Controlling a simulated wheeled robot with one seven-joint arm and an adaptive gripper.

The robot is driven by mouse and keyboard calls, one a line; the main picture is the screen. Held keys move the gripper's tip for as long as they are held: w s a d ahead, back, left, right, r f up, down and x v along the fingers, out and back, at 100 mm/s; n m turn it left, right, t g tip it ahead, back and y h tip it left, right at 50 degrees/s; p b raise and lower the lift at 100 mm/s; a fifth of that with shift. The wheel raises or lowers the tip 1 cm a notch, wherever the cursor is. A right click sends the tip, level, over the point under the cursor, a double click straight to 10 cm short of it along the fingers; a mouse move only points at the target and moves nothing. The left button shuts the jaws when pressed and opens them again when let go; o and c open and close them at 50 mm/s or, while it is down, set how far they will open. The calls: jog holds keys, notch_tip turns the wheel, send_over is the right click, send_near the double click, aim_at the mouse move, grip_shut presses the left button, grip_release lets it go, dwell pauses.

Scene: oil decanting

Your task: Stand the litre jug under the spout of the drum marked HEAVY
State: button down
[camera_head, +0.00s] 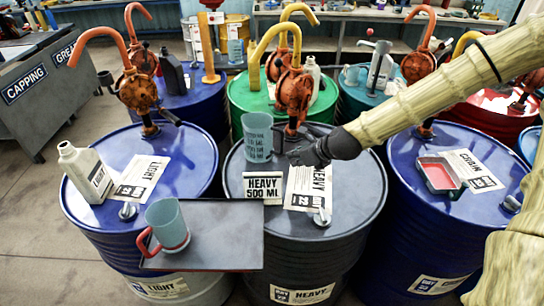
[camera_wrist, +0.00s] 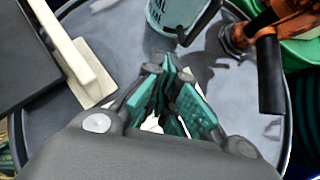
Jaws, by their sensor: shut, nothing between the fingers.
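The drum marked HEAVY (camera_head: 345,225) stands in the middle, with an orange pump (camera_head: 293,92) and a yellow curved spout (camera_head: 256,68). A translucent teal jug with dark markings (camera_head: 257,140) stands upright on its lid, below the spout's mouth. In the wrist view this jug (camera_wrist: 168,18) is at the top edge, partly cut off, with a dark handle. Another teal jug, with a red handle (camera_head: 168,226), stands on a dark tray (camera_head: 225,250). I cannot read which jug is the litre one. My gripper (camera_head: 294,155) is shut and empty, just right of the marked jug; its fingertips (camera_wrist: 170,62) point towards it.
A HEAVY 500 ML card (camera_head: 263,187) and a label sheet (camera_head: 309,188) are on the drum lid. The LIGHT drum (camera_head: 140,235) at left holds a white bottle (camera_head: 86,172). A blue drum (camera_head: 425,230) at right holds a red tray (camera_head: 438,175). More drums stand behind.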

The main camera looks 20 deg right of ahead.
jog(key=p, duration=0.2)
send_near(268, 158)
jog(key=shift+s+f, duration=0.2)
jog(key=shift+f, duration=0.6)
jog(key=shift+s+f, duration=0.25)
jog(key=shift+f, duration=0.5)
jog(key=shift+w+a+f+p, duration=0.1)
jog(key=shift+w+a+p, duration=0.25)
jog(key=shift+w, duration=0.3)
jog(key=shift+w+a+p, duration=0.25)
jog(key=shift+w+p, duration=0.05)
jog(key=shift+w, duration=0.35)
jog(key=shift+w+a+p, duration=0.3)
jog(key=shift+w+p, duration=0.05)
jog(key=shift+w, duration=0.25)
jog(key=shift+w, duration=0.15)
